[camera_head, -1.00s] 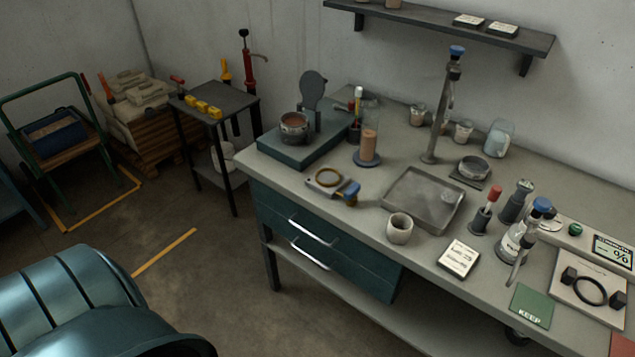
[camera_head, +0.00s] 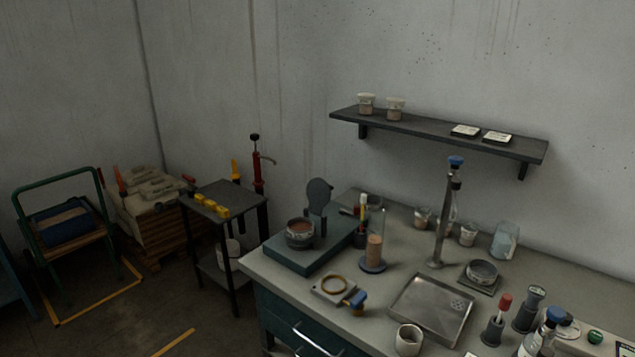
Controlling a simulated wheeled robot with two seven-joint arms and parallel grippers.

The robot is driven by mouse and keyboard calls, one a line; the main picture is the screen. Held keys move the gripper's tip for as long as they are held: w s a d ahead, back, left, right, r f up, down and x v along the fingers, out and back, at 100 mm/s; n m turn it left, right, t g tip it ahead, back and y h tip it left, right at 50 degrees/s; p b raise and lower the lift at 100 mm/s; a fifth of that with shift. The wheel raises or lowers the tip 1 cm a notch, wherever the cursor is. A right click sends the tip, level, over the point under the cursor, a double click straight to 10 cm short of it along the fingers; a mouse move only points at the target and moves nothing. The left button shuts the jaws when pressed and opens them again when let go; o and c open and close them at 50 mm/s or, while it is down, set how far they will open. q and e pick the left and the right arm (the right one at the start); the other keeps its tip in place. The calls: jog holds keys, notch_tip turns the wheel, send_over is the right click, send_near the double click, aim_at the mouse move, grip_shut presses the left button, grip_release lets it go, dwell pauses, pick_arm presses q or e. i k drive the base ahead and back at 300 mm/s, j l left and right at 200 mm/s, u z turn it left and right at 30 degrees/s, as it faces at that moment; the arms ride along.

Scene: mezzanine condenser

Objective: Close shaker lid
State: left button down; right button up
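A shaker with a teal base (camera_head: 292,254) stands at the left end of the workbench. A round metal cup (camera_head: 300,233) with brown material inside sits on the base. The dark round lid (camera_head: 319,193) stands upright behind the cup, raised on a post, so the shaker is open. Neither of my grippers shows in the head view.
The grey workbench (camera_head: 400,260) carries a metal tray (camera_head: 432,308), a cylinder with brown contents (camera_head: 375,252), a ring fixture (camera_head: 334,289), a white cup (camera_head: 408,340) and a tall metal stand (camera_head: 441,215). A wall shelf (camera_head: 440,132) hangs above. A small side table (camera_head: 225,195) stands left.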

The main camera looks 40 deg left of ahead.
aim_at(318, 190)
jog(key=i+j, duration=0.2)
jog(key=j, duration=0.45)
jog(key=i+j+z, duration=0.15)
jog(key=j, duration=0.55)
jog(key=i+j, duration=0.15)
jog(key=j, duration=0.5)
jog(key=i+j+z, duration=0.15)
jog(key=j, duration=0.55)
jog(key=i+j, duration=0.1)
jog(key=j, duration=0.6)
jog(key=i+j+z, duration=0.15)
jog(key=j, duration=0.55)
jog(key=k, duration=0.05)
